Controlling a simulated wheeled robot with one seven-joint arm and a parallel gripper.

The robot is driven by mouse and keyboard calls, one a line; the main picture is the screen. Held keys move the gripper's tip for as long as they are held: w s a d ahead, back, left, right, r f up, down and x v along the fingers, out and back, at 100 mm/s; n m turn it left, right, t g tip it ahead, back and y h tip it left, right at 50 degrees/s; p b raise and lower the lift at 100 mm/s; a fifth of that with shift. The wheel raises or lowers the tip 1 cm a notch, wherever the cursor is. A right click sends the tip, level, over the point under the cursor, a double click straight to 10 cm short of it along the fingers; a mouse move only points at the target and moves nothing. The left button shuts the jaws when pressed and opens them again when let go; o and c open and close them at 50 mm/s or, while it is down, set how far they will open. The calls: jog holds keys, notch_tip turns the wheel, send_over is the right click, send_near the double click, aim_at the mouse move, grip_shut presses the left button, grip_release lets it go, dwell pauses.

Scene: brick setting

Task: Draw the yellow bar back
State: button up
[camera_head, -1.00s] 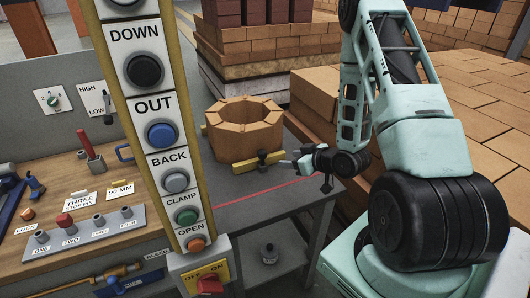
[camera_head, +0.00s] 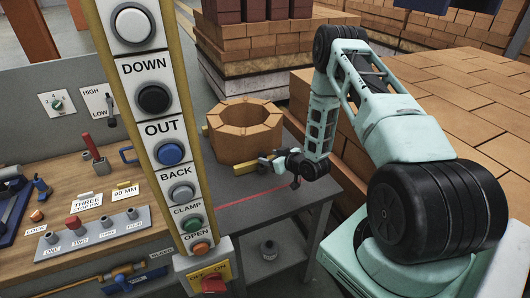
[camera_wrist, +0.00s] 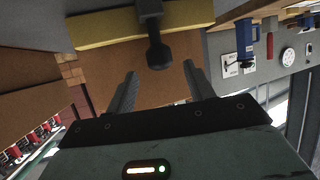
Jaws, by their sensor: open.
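The yellow bar (camera_head: 245,167) lies on the grey table against the front of a ring of tan bricks (camera_head: 236,142). In the wrist view the bar (camera_wrist: 105,30) crosses the top, with a dark block and a black knob (camera_wrist: 158,55) sticking out from its middle towards me. My gripper (camera_head: 271,158) is at the bar's right part in the head view and hides the knob there. In the wrist view my gripper (camera_wrist: 160,74) is open, with one finger on each side of the knob's end. Whether a finger touches it I cannot tell.
A yellow-edged button panel (camera_head: 168,150) stands close in front, left of the ring. A grey table (camera_head: 250,200) with a red line has clear room before the bar. Brick stacks (camera_head: 430,100) stand to the right. A workbench (camera_head: 75,215) with tools is at the left.

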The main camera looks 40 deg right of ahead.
aim_at(265, 156)
jog(key=shift+p+x, duration=0.35)
jog(key=shift+x, duration=1.45)
